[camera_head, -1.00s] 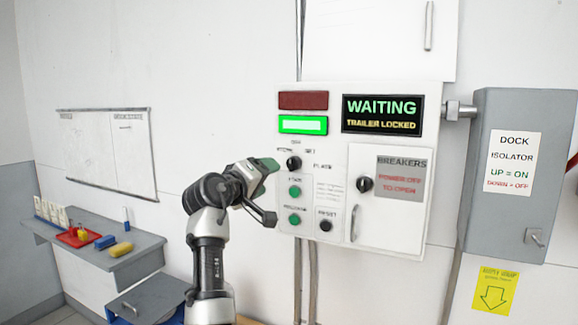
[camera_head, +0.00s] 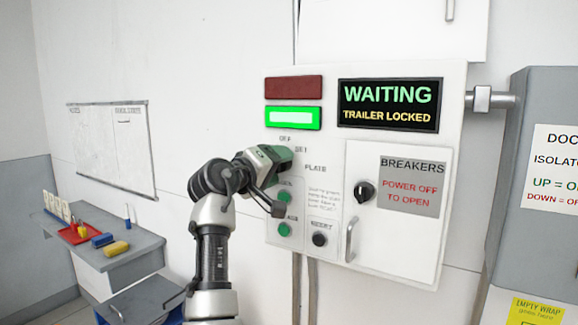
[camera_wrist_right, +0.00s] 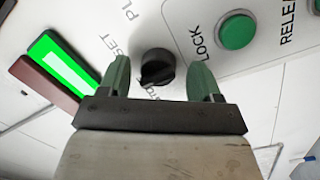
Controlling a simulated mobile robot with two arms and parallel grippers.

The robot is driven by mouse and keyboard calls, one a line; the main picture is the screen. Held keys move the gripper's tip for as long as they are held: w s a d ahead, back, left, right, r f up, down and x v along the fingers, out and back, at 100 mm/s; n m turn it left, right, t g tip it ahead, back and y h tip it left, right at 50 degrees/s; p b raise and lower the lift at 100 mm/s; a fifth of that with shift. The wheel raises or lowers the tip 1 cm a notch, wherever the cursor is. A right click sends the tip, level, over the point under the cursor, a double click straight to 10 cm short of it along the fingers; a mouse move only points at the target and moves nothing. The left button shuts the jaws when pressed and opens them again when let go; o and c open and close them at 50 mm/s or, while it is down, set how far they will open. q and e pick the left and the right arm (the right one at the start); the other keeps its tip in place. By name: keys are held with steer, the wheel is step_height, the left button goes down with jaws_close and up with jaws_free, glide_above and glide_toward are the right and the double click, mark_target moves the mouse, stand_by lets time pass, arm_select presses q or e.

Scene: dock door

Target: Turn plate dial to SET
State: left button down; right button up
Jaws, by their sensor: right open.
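The plate dial (camera_wrist_right: 155,68) is a round black knob with a raised ridge, on the white control panel (camera_head: 328,200). In the right wrist view it sits between the two green fingertips of my right gripper (camera_wrist_right: 160,78), which is open with a gap on each side. The ridge seems to slant toward a partly hidden label at the dial's lower side; its exact setting is hard to read. In the head view my right gripper (camera_head: 272,172) is at the panel's left edge and hides the dial. The labels OFF, SET and PLATE show above it. My left gripper is out of view.
Green LOCK button (camera_wrist_right: 237,30) is close beside one finger. Black reset knob (camera_head: 320,239), breaker door knob (camera_head: 364,191) and door handle (camera_head: 350,239) are to the right. The screen (camera_head: 389,105) reads WAITING, TRAILER LOCKED; the green lamp (camera_head: 293,118) is lit.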

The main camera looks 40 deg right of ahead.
steer(key=shift+d, duration=0.1)
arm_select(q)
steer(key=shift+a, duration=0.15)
arm_select(e)
steer(key=shift+r, duration=0.1)
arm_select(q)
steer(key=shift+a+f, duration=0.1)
arm_select(e)
steer(key=shift+a, duration=0.2)
steer(key=shift+a, duration=0.1)
steer(key=shift+c, duration=1)
steer(key=c, duration=0.7)
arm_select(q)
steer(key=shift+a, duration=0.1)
